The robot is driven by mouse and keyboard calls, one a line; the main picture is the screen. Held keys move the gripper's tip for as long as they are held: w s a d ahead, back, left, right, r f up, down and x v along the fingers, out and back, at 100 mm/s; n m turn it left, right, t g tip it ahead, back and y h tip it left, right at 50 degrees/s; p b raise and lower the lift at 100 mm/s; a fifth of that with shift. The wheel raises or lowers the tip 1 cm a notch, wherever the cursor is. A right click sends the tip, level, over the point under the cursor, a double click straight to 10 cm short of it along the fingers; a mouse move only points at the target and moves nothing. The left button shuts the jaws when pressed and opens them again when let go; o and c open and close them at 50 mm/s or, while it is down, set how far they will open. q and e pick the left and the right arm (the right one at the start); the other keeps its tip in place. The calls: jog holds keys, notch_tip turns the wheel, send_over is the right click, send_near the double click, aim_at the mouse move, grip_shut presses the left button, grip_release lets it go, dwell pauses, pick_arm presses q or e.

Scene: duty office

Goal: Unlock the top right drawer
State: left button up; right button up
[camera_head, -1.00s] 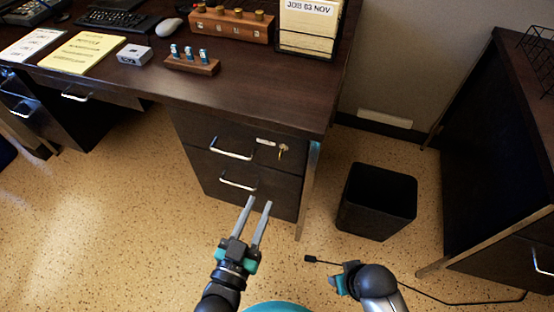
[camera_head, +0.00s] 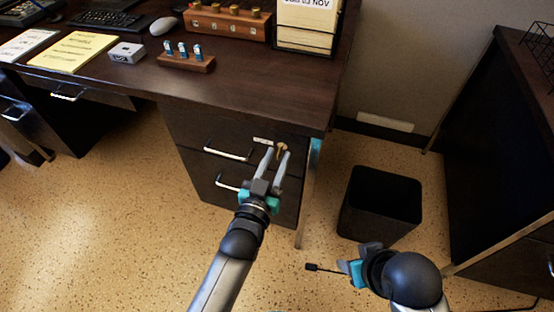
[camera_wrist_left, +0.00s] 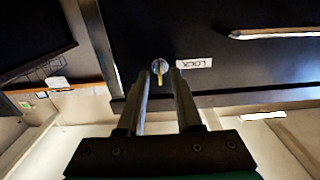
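The top right drawer (camera_head: 190,133) is a dark front under the desk's right end, closed, with a silver bar handle (camera_head: 228,154). A brass key (camera_head: 283,147) sits in its lock at the right side, beside a small white label (camera_head: 263,140). In the left wrist view the label (camera_wrist_left: 194,63) reads LOCK and the key (camera_wrist_left: 159,67) shows between my fingertips. My left gripper (camera_head: 277,156) is open, one finger on each side of the key, with no clear contact visible. My right gripper (camera_head: 354,266) is low over the floor; its fingers are not clear.
A second drawer with a handle (camera_head: 228,183) is below. A black bin (camera_head: 381,203) stands right of the desk. A dark cabinet (camera_head: 492,150) is at the far right. The desk top (camera_head: 265,85) holds several items.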

pick_arm(q)
jog(key=shift+w+d, duration=0.1)
jog(key=shift+w, duration=0.25)
grip_shut()
dwell(1.3)
